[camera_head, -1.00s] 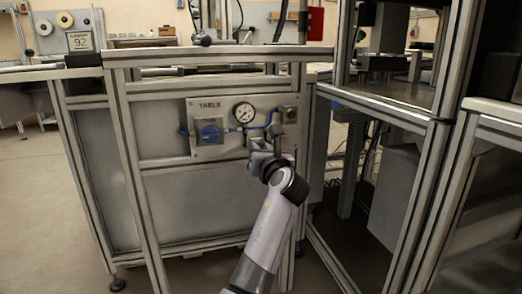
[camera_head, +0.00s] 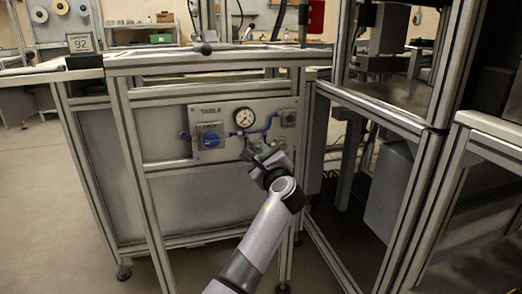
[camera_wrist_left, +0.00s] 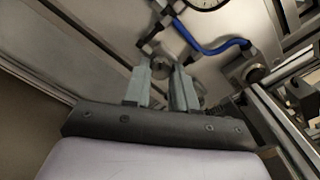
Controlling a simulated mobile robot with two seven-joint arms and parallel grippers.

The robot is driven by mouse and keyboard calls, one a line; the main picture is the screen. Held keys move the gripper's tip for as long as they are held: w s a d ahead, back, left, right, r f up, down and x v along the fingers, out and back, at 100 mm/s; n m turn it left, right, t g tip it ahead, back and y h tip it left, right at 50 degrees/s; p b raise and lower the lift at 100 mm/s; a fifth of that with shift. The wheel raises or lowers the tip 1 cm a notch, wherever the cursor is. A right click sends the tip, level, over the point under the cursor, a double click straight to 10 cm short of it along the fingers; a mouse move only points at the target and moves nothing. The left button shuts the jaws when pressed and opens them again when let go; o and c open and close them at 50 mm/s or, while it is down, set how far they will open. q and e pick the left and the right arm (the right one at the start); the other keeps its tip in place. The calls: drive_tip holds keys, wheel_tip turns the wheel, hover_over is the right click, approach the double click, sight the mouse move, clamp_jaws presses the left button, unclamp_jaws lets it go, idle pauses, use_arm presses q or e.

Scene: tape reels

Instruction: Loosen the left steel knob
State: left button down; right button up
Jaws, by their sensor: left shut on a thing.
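My left gripper (camera_head: 257,152) is at the panel, just below the gauge. In the left wrist view my left gripper (camera_wrist_left: 162,75) has its two fingers on either side of a small steel knob (camera_wrist_left: 161,70), shut on it. In the head view my gripper largely hides that knob. My right gripper is not in view.
A grey square fitting (camera_head: 288,118) sits at the panel's right end; in the wrist view a fitting (camera_wrist_left: 241,68) stands right of the fingers. An upright metal post (camera_head: 307,150) stands right of the panel. The floor at left is clear.

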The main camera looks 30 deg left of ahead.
use_arm(q)
drive_tip(key=n, duration=0.2)
drive_tip(key=shift+f+n, duration=0.1)
drive_tip(key=shift+n, duration=2)
drive_tip(key=c, duration=0.9)
unclamp_jaws()
drive_tip(key=shift+d, duration=0.1)
